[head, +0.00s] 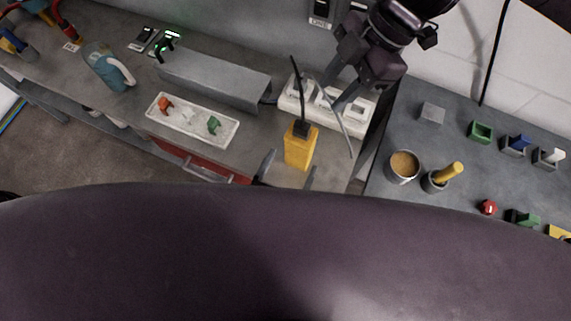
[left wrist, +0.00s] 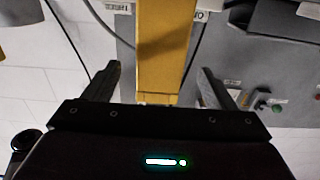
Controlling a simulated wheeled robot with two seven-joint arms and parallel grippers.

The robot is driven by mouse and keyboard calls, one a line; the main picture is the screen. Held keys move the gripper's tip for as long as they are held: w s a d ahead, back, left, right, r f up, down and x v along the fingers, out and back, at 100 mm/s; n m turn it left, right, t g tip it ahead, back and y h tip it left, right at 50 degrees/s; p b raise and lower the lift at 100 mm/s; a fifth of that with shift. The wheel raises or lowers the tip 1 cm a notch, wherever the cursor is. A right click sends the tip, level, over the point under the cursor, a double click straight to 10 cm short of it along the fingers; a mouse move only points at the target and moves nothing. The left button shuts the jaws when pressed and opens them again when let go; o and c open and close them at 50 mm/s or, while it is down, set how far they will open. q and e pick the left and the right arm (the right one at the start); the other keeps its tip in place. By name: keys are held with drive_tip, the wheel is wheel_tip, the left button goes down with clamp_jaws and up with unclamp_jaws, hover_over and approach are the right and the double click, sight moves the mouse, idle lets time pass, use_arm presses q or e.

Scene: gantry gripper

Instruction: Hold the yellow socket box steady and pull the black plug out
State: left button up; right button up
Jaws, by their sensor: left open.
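The yellow socket box (head: 299,150) stands upright near the bench's front edge. The black plug (head: 302,128) sits in its top, with a dark cable rising from it. My left gripper (head: 291,162) is open, its fingers on either side of the box's lower part. In the left wrist view the box (left wrist: 164,45) fills the space between the left fingers (left wrist: 158,72), with a visible gap on each side. My right gripper (head: 334,88) is above and to the right of the plug, apart from it, with its fingers spread and nothing seen between them.
A white power strip (head: 292,103) lies behind the box, partly behind the right gripper. A white tray (head: 178,133) with small parts and a grey metal block (head: 215,78) are to the left. A tan-filled cup (head: 403,166) stands on the right-hand table.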

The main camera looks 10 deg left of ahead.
sight(296, 154)
use_arm(q)
drive_tip(key=x, duration=0.6)
